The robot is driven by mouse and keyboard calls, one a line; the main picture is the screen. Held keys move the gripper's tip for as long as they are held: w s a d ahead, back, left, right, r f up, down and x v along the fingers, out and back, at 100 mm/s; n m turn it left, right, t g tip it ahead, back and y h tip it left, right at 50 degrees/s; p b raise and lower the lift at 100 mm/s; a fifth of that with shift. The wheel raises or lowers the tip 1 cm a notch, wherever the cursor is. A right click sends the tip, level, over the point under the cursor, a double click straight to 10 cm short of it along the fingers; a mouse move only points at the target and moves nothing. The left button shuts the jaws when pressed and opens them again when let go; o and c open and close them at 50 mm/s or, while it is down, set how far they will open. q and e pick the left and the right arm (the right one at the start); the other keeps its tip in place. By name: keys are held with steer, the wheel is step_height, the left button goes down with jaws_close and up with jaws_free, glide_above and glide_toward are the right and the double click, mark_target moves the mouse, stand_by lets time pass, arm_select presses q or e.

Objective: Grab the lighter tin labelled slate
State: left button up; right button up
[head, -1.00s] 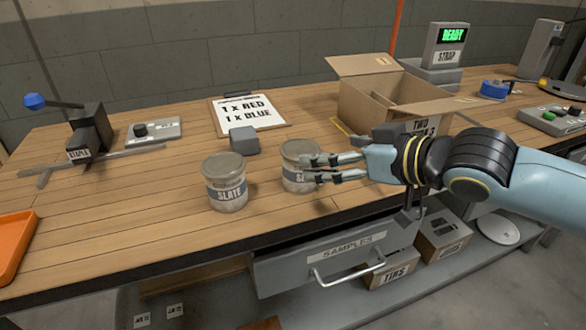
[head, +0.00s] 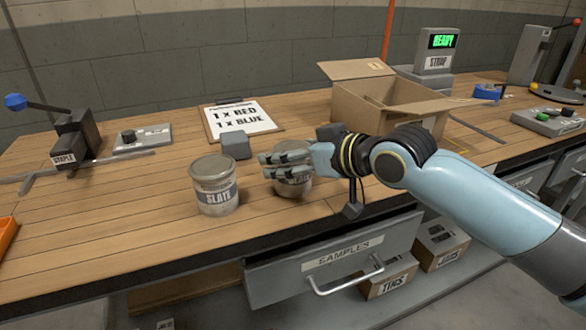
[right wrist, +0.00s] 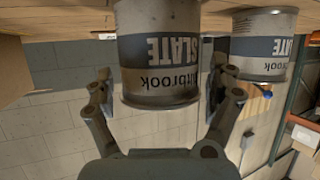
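Two grey tins with slate labels stand on the wooden bench. The left tin (head: 214,186) stands free, its label facing me. The right tin (head: 293,187) is partly hidden behind my right gripper (head: 268,166), whose fingers reach across it from the right. In the right wrist view, which is upside down, this tin (right wrist: 158,50) stands between the two spread fingers (right wrist: 158,88). Narrow gaps seem to show at both sides of it. The other tin (right wrist: 263,45) is off to the right there. My left gripper is not in view. Which tin is lighter cannot be seen.
A small grey block (head: 235,145) sits behind the tins. A clipboard (head: 240,119) and an open cardboard box (head: 375,105) are farther back. A samples drawer (head: 330,262) sticks out below the bench edge.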

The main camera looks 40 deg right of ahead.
steer(key=c, duration=1.1)
steer(key=shift+o, duration=0.2)
steer(key=shift+r, duration=0.1)
